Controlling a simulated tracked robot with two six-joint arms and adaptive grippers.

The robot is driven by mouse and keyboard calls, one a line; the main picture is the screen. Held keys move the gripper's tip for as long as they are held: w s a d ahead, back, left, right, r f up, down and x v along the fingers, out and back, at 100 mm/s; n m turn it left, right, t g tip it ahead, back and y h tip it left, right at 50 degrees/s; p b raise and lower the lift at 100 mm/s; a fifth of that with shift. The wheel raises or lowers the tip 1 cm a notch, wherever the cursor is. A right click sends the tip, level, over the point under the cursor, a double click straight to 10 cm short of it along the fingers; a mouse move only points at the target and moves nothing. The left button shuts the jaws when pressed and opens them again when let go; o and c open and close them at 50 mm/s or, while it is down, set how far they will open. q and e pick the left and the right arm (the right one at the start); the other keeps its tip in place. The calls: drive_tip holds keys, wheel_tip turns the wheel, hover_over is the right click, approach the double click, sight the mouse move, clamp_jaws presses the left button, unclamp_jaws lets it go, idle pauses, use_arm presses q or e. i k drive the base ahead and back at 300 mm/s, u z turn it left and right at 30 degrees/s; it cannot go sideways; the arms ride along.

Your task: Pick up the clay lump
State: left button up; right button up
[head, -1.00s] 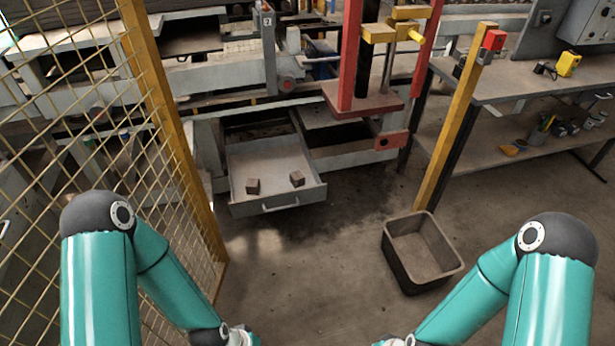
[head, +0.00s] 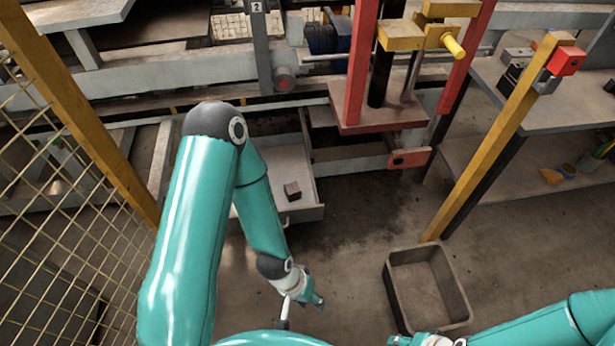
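A small brown clay lump (head: 292,191) lies in the open grey drawer (head: 306,215), near its right front part. A second lump, seen in the earlier view, is now hidden behind my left arm. My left gripper (head: 301,314) is in front of and below the drawer in the picture, apart from the lump. Its fingers are spread, with nothing between them. My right gripper (head: 402,341) is at the bottom edge, below the grey bin, mostly cut off. I cannot tell if its fingers are open.
An empty grey bin (head: 428,290) stands on the floor at the right. A yellow post (head: 495,140) rises behind it. A red press frame (head: 380,115) stands right of the drawer. A yellow mesh fence (head: 60,220) is at the left. The floor between drawer and bin is clear.

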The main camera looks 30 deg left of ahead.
sight(293, 191)
drive_tip(key=u, duration=0.4)
drive_tip(key=i, duration=1.05)
drive_tip(key=u, duration=0.7)
drive_tip(key=k, duration=0.75)
drive_tip(key=u, duration=0.25)
drive_tip(key=i, duration=0.8)
drive_tip(key=z, duration=0.15)
